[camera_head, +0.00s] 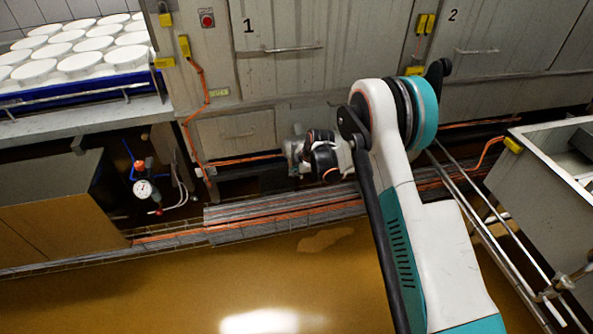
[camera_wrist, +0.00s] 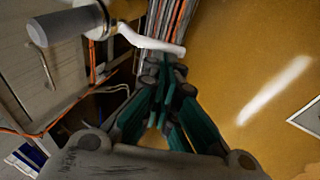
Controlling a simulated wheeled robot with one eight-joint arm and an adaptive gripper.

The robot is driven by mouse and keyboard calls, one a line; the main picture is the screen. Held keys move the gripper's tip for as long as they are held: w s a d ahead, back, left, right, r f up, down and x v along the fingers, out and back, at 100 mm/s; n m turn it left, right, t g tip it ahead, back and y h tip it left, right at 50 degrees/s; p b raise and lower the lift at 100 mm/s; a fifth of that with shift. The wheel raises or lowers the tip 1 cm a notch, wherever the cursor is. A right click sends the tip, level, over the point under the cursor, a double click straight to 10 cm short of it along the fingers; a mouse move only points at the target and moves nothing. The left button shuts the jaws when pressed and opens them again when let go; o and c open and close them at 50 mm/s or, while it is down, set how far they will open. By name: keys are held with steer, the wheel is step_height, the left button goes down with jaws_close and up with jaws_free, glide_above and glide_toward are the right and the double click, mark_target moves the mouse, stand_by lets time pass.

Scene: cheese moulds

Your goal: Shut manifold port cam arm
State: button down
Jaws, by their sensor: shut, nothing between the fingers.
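In the wrist view a white, bent lever (camera_wrist: 150,42), which looks like the cam arm, reaches right from a fitting with a grey cylindrical end (camera_wrist: 65,26). My gripper (camera_wrist: 166,66) is shut and empty, its teal fingers together. Its fingertips appear just below the lever's free end; I cannot tell whether they touch it. In the head view my arm's links hide most of this area, and the lever cannot be made out there.
Grey cabinets (camera_head: 300,50) line the back wall. A pressure gauge (camera_head: 144,188) hangs under the left counter, below white moulds (camera_head: 82,63). A metal trough (camera_head: 545,165) stands at right. Orange hoses run along the wall base (camera_head: 165,237). The brown floor (camera_head: 200,290) is open.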

steer(key=shift+s+f+t, duration=0.15)
steer(key=shift+f+t, duration=0.05)
steer(key=shift+t, duration=0.1)
steer(key=shift+f, duration=0.1)
step_height(320, 180, down, 8)
steer(key=w, duration=0.1)
steer(key=shift+f, duration=0.25)
stand_by(0.7)
steer(key=shift+w+a, duration=0.1)
steer(key=shift+a, duration=0.05)
stand_by(0.4)
stand_by(0.5)
